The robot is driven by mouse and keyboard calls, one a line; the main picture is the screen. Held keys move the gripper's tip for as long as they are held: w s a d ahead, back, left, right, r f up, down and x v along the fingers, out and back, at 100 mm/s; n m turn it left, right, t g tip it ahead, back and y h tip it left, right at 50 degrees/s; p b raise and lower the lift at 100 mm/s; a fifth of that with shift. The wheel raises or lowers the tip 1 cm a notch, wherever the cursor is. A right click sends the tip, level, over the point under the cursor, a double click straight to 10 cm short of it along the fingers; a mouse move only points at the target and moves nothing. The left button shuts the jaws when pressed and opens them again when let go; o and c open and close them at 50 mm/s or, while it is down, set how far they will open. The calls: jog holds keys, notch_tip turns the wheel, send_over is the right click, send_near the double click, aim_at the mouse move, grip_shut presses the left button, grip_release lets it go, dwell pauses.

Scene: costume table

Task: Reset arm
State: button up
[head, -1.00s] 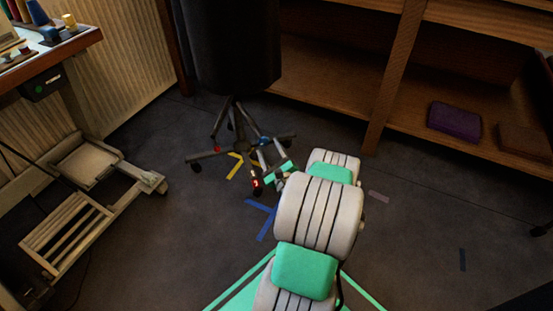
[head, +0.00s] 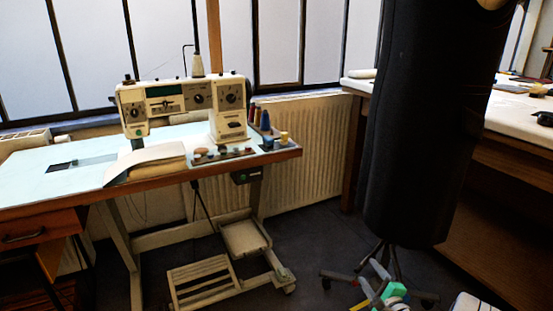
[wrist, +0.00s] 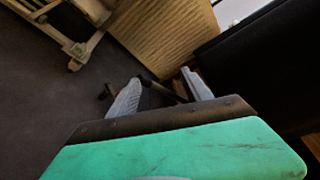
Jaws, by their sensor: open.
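My gripper (wrist: 163,88) shows in the wrist view with its two grey fingers apart and nothing between them. It points toward the dark stand base and the ribbed radiator (wrist: 165,35). In the head view only a little of my arm, with a green pad, shows at the bottom right, in front of the base of the black dress form (head: 425,130). The gripper's fingertips are hard to make out there.
A sewing machine (head: 185,105) stands on a light blue table (head: 50,165) at left, with thread spools and a folded cloth. A pedal frame (head: 205,280) is under it. A white-topped worktable (head: 520,115) is at right.

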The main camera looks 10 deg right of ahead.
jog(key=s+a+r+n+g+y+p, duration=0.15)
jog(key=a+r+n+g+p, duration=0.25)
jog(key=a+r+n+p, duration=0.65)
jog(key=a+r+n+g+y+p, duration=0.2)
jog(key=a+r+n+g+p, duration=0.35)
jog(key=r, duration=1.05)
jog(key=s+a+r+n+g+h+p, duration=0.2)
jog(key=s+a+r+n+p, duration=0.1)
jog(key=s+r+p, duration=0.4)
jog(key=s+a+r+n+g+h+p, duration=0.1)
jog(key=s+a+r+n+h+p, duration=0.1)
jog(key=s+r+p, duration=0.6)
jog(key=s+a+r+n, duration=0.1)
jog(key=s+a+r, duration=0.1)
jog(key=s+r, duration=0.4)
jog(key=shift+s+r+n+g, duration=0.25)
jog(key=shift+r+n+g, duration=0.05)
jog(key=shift+r+g, duration=0.1)
